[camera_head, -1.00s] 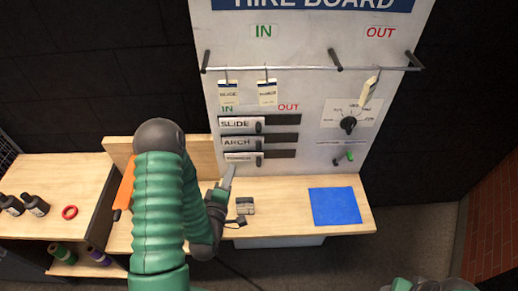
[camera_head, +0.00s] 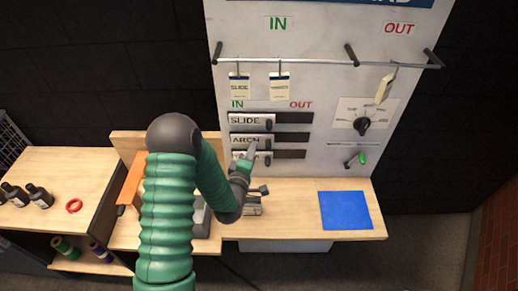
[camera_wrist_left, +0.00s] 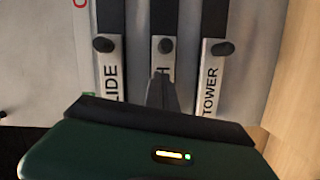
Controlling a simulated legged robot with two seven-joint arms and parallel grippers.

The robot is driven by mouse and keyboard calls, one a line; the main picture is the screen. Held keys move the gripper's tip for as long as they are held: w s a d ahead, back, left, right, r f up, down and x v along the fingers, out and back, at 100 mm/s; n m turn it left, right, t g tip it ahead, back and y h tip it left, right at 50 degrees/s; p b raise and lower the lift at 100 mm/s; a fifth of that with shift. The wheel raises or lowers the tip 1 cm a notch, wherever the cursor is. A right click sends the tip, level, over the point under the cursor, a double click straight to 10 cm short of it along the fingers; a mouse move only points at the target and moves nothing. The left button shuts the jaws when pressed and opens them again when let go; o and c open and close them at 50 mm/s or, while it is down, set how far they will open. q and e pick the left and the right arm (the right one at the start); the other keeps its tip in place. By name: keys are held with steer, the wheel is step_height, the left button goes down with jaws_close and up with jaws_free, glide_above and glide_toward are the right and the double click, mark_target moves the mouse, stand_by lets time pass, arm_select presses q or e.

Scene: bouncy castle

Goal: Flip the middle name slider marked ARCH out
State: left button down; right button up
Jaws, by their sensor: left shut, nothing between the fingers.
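The ARCH slider (camera_head: 243,141) is a white name plate with a dark knob, the middle of three on the upright board. It sits at the left, IN end of its dark slot; the bare slot runs right under OUT. My left gripper (camera_head: 252,149) is shut and empty, its tip at the ARCH plate just left of its knob. In the left wrist view the shut fingers (camera_wrist_left: 160,80) cover most of the ARCH lettering, below the knob (camera_wrist_left: 165,45). I cannot tell whether they touch. My right gripper is not in view.
The SLIDE slider (camera_head: 246,122) above and the TOWER slider (camera_wrist_left: 211,78) below also sit at the IN end. Hanging tags (camera_head: 279,86), a dial (camera_head: 361,123) and a green-tipped lever (camera_head: 357,159) are on the board. A blue mat (camera_head: 345,210) lies on the wooden shelf.

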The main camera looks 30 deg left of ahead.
arm_select(q)
steer(key=shift+w+d+f, duration=0.2)
steer(key=shift+w+d, duration=0.35)
steer(key=shift+d, duration=0.45)
